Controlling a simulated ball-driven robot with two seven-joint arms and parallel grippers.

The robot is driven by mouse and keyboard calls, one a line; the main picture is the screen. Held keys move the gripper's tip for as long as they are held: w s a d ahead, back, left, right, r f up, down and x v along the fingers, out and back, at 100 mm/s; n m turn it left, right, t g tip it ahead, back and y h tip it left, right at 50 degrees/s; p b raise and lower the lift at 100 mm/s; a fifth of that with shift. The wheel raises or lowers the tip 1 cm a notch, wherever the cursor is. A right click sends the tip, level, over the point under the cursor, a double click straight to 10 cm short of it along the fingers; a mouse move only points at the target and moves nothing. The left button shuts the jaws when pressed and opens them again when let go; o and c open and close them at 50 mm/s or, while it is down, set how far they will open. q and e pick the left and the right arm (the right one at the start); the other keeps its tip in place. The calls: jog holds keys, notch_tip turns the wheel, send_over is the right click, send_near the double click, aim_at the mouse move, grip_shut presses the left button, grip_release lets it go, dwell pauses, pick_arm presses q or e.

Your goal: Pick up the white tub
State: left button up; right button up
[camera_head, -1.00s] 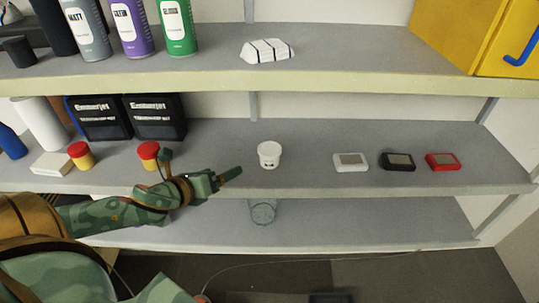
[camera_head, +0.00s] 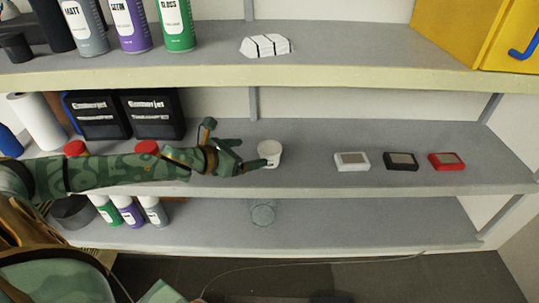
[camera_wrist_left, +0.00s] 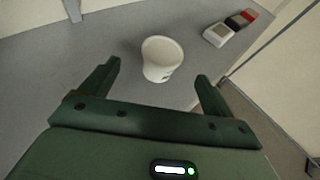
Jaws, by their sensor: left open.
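The white tub (camera_head: 269,152) stands upright on the middle shelf, near the centre of the head view. My left gripper (camera_head: 243,154) is just left of the tub, with its jaws open towards it; one finger reaches close to the tub's lower front. In the left wrist view the tub (camera_wrist_left: 162,58) sits ahead of the two spread fingers (camera_wrist_left: 157,84), roughly centred between them. The gap between the fingers looks empty. My right gripper is not in view.
White (camera_head: 352,161), black (camera_head: 401,161) and red (camera_head: 446,161) small devices lie right of the tub, with clear shelf between. The upper shelf (camera_head: 350,69) overhangs. A clear glass (camera_head: 263,212) stands below.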

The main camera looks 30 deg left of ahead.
aim_at(265, 150)
pick_arm(q)
jog(key=p+x, duration=0.1)
jog(key=x, duration=0.8)
jog(key=shift+d, duration=0.2)
jog(key=shift+s+r, duration=0.1)
jog(key=shift+s, duration=0.05)
jog(key=c, duration=1.2)
